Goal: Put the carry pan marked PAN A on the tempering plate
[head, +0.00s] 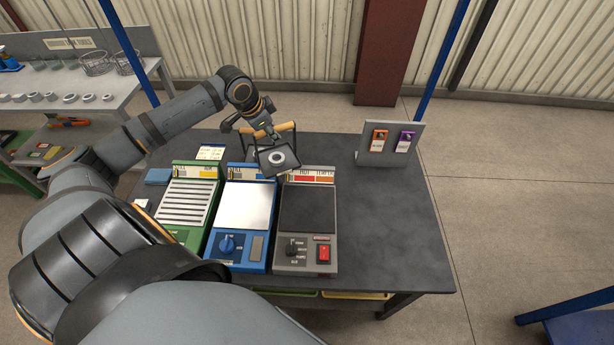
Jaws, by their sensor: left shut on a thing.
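My left gripper (262,132) is shut on the carry pan (268,168), at its raised handle. The pan is a small dark square tray with a light ring-shaped part in it. It is held tilted in the picture, over the back ends of the blue and grey units; any gap beneath it is hard to judge. No marking on the pan is readable. My right gripper is not in view.
Left of the grey unit stand a blue unit with a pale plate (246,204) and a green unit with a slotted top (188,203). A grey stand (390,145) with two tags is at the back right. The table's right side (395,220) is clear.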

